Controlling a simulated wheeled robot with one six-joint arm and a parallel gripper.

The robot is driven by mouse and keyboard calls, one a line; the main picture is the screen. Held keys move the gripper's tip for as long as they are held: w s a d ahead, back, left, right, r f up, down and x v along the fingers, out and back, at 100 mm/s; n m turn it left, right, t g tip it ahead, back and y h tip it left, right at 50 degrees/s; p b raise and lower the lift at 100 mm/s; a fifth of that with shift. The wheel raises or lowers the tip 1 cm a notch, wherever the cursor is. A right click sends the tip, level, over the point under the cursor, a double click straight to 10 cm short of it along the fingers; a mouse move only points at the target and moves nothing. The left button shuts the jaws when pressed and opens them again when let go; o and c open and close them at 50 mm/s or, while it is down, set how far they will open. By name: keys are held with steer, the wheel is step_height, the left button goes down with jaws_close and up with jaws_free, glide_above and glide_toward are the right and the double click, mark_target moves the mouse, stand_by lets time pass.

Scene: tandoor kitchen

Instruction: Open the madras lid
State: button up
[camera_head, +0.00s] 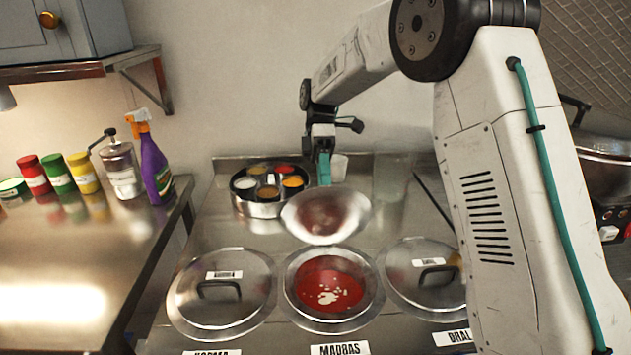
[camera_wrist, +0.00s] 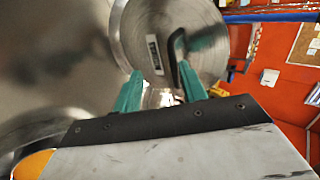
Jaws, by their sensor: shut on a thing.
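The madras pot (camera_head: 330,290) is uncovered at the front middle of the counter, with red curry inside, above the "MADRAS" label (camera_head: 339,349). The round steel madras lid (camera_head: 326,216) is tilted in the air behind and above the pot, its shiny underside toward the head view. My gripper (camera_head: 324,170), with teal fingers, is at the lid's far upper side and shut on it. In the wrist view, the lid (camera_wrist: 150,35) with its label and black handle (camera_wrist: 181,62) shows beyond my fingers (camera_wrist: 160,92). The exact grip on the handle is unclear.
Closed lids sit on the korma pot (camera_head: 222,290) at left and the dhal pot (camera_head: 425,275) at right. A purple spray bottle (camera_head: 152,165) and several jars stand on the left counter.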

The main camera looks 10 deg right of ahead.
steer(key=shift+d+f, duration=0.15)
steer(key=shift+f, duration=0.55)
jaws_close()
steer(key=o, duration=0.7)
jaws_free()
steer(key=shift+w+f, duration=0.1)
steer(key=shift+w, duration=0.1)
steer(key=shift+c, duration=0.2)
steer(key=shift+r, duration=0.25)
steer(key=s+r, duration=0.2)
steer(key=s, duration=0.6)
steer(key=s+d+r, duration=0.1)
steer(key=s+r, duration=0.1)
steer(key=s, duration=0.6)
steer(key=shift+d+r, duration=0.2)
steer(key=shift+r, duration=0.2)
